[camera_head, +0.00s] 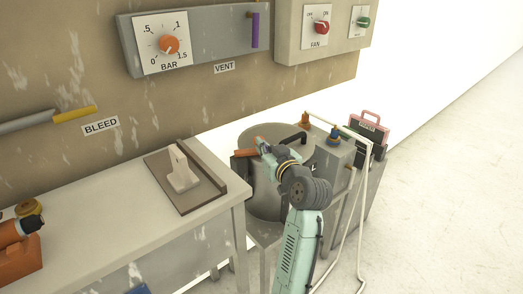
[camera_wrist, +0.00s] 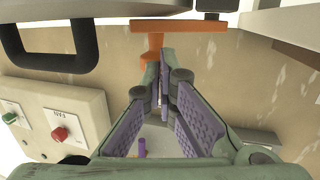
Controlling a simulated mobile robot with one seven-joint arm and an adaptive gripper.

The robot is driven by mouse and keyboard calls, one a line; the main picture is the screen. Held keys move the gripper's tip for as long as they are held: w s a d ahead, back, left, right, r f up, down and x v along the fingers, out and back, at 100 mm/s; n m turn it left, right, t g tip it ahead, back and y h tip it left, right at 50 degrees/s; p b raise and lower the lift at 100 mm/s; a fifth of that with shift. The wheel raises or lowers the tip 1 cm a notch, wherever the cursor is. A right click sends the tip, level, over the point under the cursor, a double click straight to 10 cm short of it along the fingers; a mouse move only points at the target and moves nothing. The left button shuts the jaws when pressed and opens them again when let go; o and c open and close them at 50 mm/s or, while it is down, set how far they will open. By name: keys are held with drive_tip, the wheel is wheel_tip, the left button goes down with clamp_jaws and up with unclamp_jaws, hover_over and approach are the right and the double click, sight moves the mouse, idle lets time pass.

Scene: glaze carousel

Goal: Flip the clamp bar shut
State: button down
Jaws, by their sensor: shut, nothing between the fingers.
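The clamp bar is an orange T-shaped handle (camera_wrist: 185,26) at the top of the wrist view, with a short stem running down toward my fingertips. In the head view its orange end (camera_head: 245,153) shows at the left rim of the grey pot (camera_head: 262,198). My gripper (camera_wrist: 160,70) is shut and empty, its purple-padded fingers meeting right at the stem. I cannot tell whether they touch it. In the head view my gripper (camera_head: 263,146) is over the pot's lid, just right of the orange bar, and my arm hides part of the pot.
A bench (camera_head: 105,180) with a white piece on a tray (camera_head: 205,202) stands left. The wall panel (camera_head: 205,42) has knobs. A white pipe (camera_head: 366,190) and pink-handled case (camera_head: 370,130) are right.

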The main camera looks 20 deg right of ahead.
drive_tip(key=n+y+b, duration=0.1)
drive_tip(key=w+d+n+g+y+b, duration=0.1)
drive_tip(key=y, duration=0.1)
drive_tip(key=w+n+y+b, duration=0.1)
drive_tip(key=y, duration=0.1)
drive_tip(key=shift+d+f+n, duration=0.1)
drive_tip(key=shift+d+n, duration=0.05)
drive_tip(key=shift+n, duration=0.15)
drive_tip(key=shift+w, duration=0.15)
drive_tip(key=shift+w+b, duration=0.25)
drive_tip(key=shift+b, duration=0.05)
drive_tip(key=shift+w+d, duration=0.1)
drive_tip(key=shift+d, duration=0.05)
